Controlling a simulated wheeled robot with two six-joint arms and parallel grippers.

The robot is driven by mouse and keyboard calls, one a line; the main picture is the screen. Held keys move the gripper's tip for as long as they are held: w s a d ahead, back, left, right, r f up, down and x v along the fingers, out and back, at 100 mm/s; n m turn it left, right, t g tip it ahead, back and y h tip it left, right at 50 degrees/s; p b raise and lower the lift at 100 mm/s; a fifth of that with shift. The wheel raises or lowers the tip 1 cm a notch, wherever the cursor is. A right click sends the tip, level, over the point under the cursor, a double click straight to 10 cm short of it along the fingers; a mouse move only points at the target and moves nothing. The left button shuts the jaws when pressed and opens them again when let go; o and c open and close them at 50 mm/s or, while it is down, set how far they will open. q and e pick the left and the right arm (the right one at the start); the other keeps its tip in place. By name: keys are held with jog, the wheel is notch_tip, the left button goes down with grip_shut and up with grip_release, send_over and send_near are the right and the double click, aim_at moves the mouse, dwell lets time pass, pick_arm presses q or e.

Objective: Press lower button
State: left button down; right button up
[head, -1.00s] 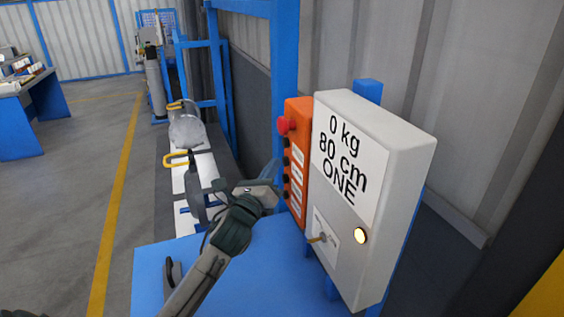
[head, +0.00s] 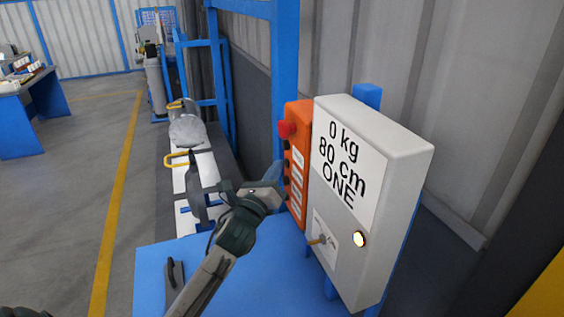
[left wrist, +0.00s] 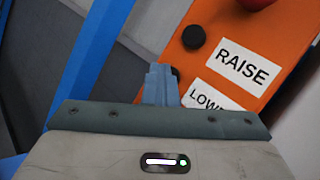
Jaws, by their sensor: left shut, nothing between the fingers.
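The orange button panel (head: 294,168) is on the left side of the white control box, with a red knob and several black buttons in a column. In the left wrist view the panel (left wrist: 205,62) shows a black button (left wrist: 193,37) beside a RAISE label (left wrist: 244,66). A LOWER label (left wrist: 204,97) below is partly hidden by my gripper. My left gripper (head: 277,174) is shut and empty at the panel's left edge. Its fingertips (left wrist: 160,72) overlap a dark button (left wrist: 175,72) beside the LOWER label, mostly hidden; I cannot tell whether they touch.
The white control box (head: 372,180) reads 0 kg, 80 cm, ONE, and has a key switch and a lit round button (head: 359,239). A blue platform (head: 270,285) lies below. A blue post (head: 285,60) rises behind the panel. Open floor (head: 70,210) lies left.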

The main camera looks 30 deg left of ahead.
dwell(0.3)
pick_arm(q)
jog(key=shift+w+d+r+p, duration=0.1)
jog(key=shift+w+d+p, duration=0.1)
jog(key=shift+p, duration=0.45)
dwell(0.3)
jog(key=shift+w, duration=0.1)
dwell(0.3)
dwell(0.3)
